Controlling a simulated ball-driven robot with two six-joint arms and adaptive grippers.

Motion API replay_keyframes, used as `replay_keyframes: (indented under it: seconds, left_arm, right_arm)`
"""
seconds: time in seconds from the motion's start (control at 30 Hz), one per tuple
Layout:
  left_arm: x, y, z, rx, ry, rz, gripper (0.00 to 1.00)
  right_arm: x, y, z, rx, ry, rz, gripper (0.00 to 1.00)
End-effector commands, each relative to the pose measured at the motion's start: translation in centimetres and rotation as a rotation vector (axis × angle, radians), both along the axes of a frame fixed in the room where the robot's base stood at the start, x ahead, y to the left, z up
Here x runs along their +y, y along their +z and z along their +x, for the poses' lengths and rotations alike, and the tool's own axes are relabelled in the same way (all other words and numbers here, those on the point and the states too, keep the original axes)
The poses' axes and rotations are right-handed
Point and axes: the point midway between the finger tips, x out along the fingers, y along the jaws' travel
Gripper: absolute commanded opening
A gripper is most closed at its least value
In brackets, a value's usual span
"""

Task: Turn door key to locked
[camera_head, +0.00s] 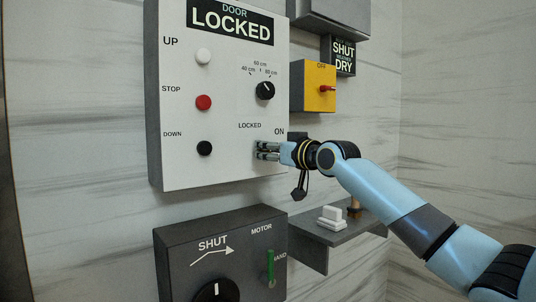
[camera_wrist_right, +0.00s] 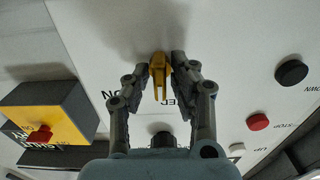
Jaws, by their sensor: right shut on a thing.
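The yellow door key (camera_wrist_right: 158,80) is in the white control panel (camera_head: 222,110), between the fingers of my right gripper (camera_wrist_right: 161,66) in the wrist view. In the head view my right gripper (camera_head: 265,150) is at the panel's lower right, below the LOCKED and ON labels, and hides the key. The gripper is shut on the key. The exact angle of the key against its labels is hard to tell. The panel's top sign (camera_head: 232,22) reads DOOR LOCKED. My left gripper is not in view.
The panel has a white UP button (camera_head: 203,56), a red STOP button (camera_head: 203,102), a black DOWN button (camera_head: 204,148) and a black knob (camera_head: 265,91). A yellow switch box (camera_head: 313,75) is to the right. A dark box (camera_head: 190,250) and a grey shelf (camera_head: 310,232) are below.

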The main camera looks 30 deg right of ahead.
Motion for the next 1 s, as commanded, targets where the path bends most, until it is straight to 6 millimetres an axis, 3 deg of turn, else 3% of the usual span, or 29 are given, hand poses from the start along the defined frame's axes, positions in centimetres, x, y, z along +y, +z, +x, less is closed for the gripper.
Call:
replay_keyframes:
  seconds: [0.5, 0.53, 0.6, 0.87, 1.0]
  left_arm:
    - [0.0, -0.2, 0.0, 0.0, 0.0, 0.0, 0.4]
    - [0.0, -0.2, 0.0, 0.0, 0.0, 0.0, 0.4]
    - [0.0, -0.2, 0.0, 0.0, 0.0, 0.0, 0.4]
    - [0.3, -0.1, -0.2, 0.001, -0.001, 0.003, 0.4]
    - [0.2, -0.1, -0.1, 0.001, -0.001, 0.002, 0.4]
  right_arm:
    - [0.0, -0.1, 0.0, 0.001, 0.0, -0.021, 0.0]
    - [0.0, -0.1, 0.0, 0.001, 0.0, -0.021, 0.25]
    - [0.0, -0.1, 0.0, 0.001, 0.0, -0.021, 0.34]
    - [0.0, -0.1, -0.1, 0.0, 0.0, -0.021, 0.35]
    - [-0.2, -0.2, -1.3, 0.001, -0.001, -0.026, 0.35]
